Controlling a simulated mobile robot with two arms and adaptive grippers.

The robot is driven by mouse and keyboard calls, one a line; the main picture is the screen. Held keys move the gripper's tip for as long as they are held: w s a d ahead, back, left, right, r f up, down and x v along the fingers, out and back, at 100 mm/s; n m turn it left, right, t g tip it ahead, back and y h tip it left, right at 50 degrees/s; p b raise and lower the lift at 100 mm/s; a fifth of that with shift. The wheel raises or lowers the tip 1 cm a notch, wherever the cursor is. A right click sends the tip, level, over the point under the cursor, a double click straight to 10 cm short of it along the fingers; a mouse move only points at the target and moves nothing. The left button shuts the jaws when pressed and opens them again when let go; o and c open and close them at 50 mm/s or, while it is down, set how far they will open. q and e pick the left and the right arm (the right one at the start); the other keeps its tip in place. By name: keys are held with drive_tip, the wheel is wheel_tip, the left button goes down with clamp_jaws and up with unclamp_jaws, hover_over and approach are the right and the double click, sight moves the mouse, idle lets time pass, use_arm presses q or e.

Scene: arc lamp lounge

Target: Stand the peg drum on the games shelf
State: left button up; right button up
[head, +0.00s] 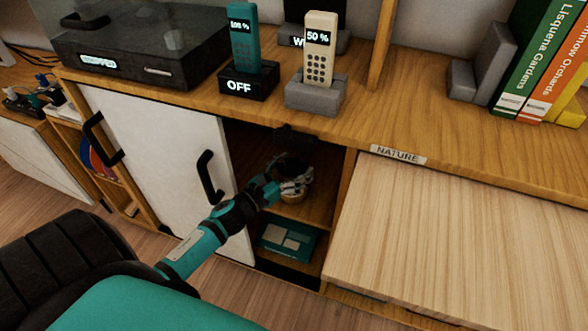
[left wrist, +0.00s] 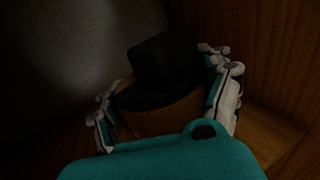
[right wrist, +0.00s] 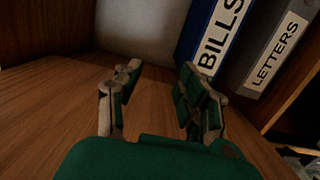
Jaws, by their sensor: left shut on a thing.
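Whether that is part of the drum is unclear. My right gripper (right wrist: 158,88) is open and empty inside another wooden compartment, outside the head view. No games label is readable.
A teal box (head: 288,240) lies on the lower shelf under the held thing. A white door (head: 160,165) with black handles borders the bay on the left; a wooden panel (head: 455,235) is on the right. Binders marked BILLS (right wrist: 218,38) and LETTERS (right wrist: 278,50) stand beside my right gripper.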

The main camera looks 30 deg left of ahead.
sight(281, 177)
use_arm(q)
drive_tip(key=shift+r, duration=0.1)
use_arm(e)
drive_tip(key=shift+r, duration=0.15)
use_arm(q)
drive_tip(key=o, duration=1.6)
drive_tip(key=shift+f, duration=0.2)
use_arm(e)
drive_tip(key=shift+a+r+t, duration=0.1)
drive_tip(key=shift+r+t, duration=0.2)
drive_tip(key=shift+r, duration=0.1)
use_arm(q)
drive_tip(key=shift+r, duration=0.15)
drive_tip(key=s, duration=0.2)
drive_tip(key=s+a, duration=0.1)
drive_tip(key=s, duration=0.4)
drive_tip(key=shift+s+a+p, duration=0.15)
drive_tip(key=shift+s+p, duration=0.05)
drive_tip(key=shift+p, duration=0.2)
use_arm(e)
drive_tip(key=f+g, duration=0.1)
drive_tip(key=f, duration=0.1)
drive_tip(key=s+d+f+g, duration=0.1)
drive_tip(key=f, duration=0.1)
drive_tip(key=shift+g+h, duration=0.3)
drive_tip(key=shift+h, duration=0.1)
